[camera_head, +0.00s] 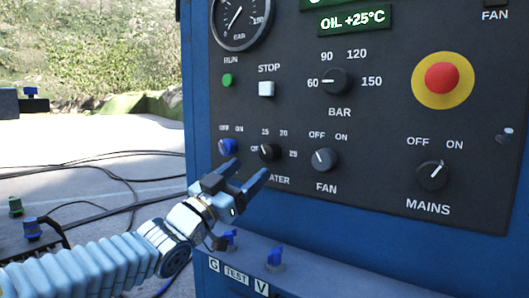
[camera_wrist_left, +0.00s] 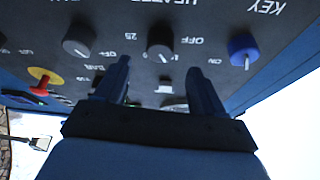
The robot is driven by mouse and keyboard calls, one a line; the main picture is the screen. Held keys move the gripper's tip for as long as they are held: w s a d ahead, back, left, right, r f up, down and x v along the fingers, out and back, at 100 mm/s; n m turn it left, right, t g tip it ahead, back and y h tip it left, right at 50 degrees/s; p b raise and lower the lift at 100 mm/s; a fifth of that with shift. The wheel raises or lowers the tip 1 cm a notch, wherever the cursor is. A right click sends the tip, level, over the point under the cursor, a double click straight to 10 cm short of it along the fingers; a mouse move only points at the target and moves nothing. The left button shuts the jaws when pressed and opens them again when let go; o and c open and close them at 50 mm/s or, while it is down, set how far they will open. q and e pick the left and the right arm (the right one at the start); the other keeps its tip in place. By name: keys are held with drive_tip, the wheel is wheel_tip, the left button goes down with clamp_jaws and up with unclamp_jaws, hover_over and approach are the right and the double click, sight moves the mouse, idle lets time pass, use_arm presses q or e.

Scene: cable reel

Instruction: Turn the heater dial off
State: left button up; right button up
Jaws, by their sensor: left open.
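The heater dial (camera_head: 268,152) is a small black knob on the dark panel (camera_head: 385,185), with OFF, 15 and 25 labels around it. Its pointer setting is too small to read for sure in the head view. In the wrist view, upside down, the dial (camera_wrist_left: 160,42) has a pale mark on the edge towards my gripper, and OFF lies to its right. My left gripper (camera_head: 245,172) is open and empty, just below and in front of the dial. In the wrist view its fingertips (camera_wrist_left: 158,68) straddle the dial's line, apart from it.
A blue key switch (camera_head: 228,147) is left of the dial and close to a finger. A fan dial (camera_head: 324,160) is to the right. A mains dial (camera_head: 432,175) and red emergency button (camera_head: 442,78) are farther right. A ledge with blue plugs (camera_head: 274,257) juts out below.

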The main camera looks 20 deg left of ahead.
sight(265, 155)
use_arm(q)
drive_tip(key=p+x, duration=0.1)
drive_tip(key=x, duration=0.6)
drive_tip(key=shift+w+r, duration=0.1)
